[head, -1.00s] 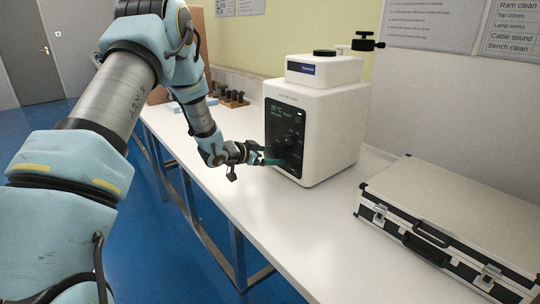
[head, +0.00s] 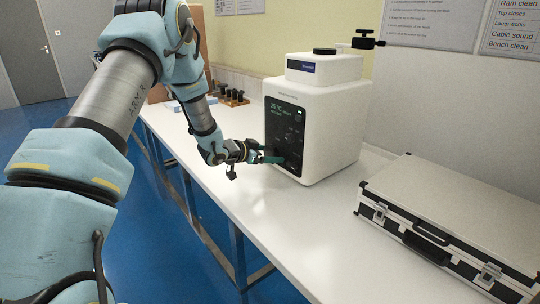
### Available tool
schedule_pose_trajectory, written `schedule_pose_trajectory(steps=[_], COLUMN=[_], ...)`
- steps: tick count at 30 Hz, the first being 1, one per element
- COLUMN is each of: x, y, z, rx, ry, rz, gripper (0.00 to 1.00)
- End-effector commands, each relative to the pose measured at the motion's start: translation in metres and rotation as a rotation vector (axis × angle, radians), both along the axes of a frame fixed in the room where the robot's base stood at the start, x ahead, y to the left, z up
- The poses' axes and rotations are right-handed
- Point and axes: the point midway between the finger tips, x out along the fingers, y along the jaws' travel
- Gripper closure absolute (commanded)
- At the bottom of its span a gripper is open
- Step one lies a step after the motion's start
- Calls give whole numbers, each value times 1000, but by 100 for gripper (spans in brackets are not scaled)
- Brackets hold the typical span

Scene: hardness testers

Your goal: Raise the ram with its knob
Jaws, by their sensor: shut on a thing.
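The white tester (head: 335,130) stands on the bench, with a dark front panel (head: 285,125) bearing a lit display and several small dark controls. My gripper (head: 273,158) is at the lower part of this panel, its teal fingertips against it. It is shut on a small knob there, which the fingers hide almost wholly. I cannot make out the ram in this view.
A silver case (head: 460,215) with black edges lies closed at the right of the bench. Small dark pieces (head: 232,97) stand behind the arm. The white bench top (head: 290,225) in front of the tester is clear.

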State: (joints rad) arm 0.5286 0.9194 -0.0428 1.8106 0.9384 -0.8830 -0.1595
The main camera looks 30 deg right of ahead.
Motion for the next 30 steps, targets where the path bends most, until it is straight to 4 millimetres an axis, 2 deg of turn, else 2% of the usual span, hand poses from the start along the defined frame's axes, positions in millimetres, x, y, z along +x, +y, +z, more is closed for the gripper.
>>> schedule_pose_trajectory(steps=[8, 30], x=[-1, -3], y=[0, 0], z=[-7, -14], rx=[22, 142], ry=[-114, -732], rz=[-1, 0], gripper=[73, 73])
